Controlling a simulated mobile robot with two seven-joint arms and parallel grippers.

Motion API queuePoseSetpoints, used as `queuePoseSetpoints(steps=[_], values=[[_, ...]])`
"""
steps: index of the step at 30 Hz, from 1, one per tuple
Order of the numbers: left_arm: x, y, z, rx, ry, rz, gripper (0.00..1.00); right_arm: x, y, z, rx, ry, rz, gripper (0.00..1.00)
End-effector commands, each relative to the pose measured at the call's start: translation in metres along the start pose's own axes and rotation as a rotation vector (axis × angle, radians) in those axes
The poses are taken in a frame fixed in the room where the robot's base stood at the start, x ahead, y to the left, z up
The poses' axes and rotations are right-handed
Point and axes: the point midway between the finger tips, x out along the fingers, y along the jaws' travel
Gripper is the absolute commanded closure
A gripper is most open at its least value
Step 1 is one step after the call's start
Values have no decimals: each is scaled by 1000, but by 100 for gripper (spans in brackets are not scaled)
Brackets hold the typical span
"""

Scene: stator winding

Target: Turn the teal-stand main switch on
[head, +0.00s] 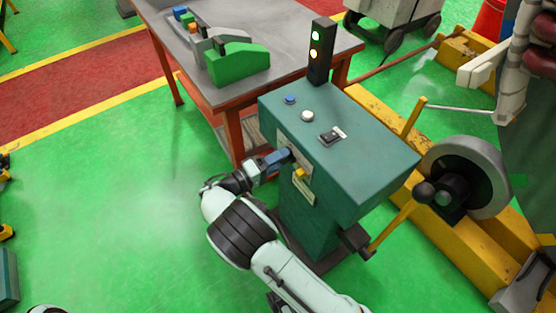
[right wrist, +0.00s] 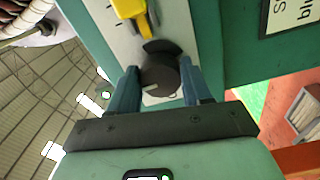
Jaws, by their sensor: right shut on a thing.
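The teal stand (head: 345,165) stands in the middle of the head view. The main switch, a black round knob (right wrist: 160,74) with a small pale mark, sits on a grey plate on the stand's side. My right gripper (head: 285,158) is at that plate, and in the right wrist view (right wrist: 162,85) its two blue fingers are shut on the knob from both sides. In the head view the gripper hides the knob. A yellow handle (head: 299,173) is beside it on the same plate and also shows in the right wrist view (right wrist: 135,12). My left gripper is out of view.
The stand's top carries a blue button (head: 290,100), a white button (head: 307,116) and a black rocker switch (head: 330,138). A table (head: 215,85) is behind left; a handwheel (head: 470,178) is right. Floor at left is clear.

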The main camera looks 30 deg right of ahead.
Motion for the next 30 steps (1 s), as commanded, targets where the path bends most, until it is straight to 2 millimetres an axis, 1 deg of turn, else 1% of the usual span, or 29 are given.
queuePoseSetpoints(steps=[9, 22, 23, 24, 25, 30], values=[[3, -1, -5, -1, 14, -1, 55, -1, -1, 0, 80, 2, -2, 82], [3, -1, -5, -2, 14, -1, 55, -1, -1, 0, 89, 1, -2, 82], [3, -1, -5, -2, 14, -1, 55, -1, -1, 0, 89, 1, -2, 45], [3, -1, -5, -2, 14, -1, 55, -1, -1, 0, 88, 1, -2, 32], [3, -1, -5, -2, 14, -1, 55, -1, -1, 0, 88, 1, -2, 26], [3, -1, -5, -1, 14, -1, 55, 0, 0, 0, 87, 1, -1, 26]])
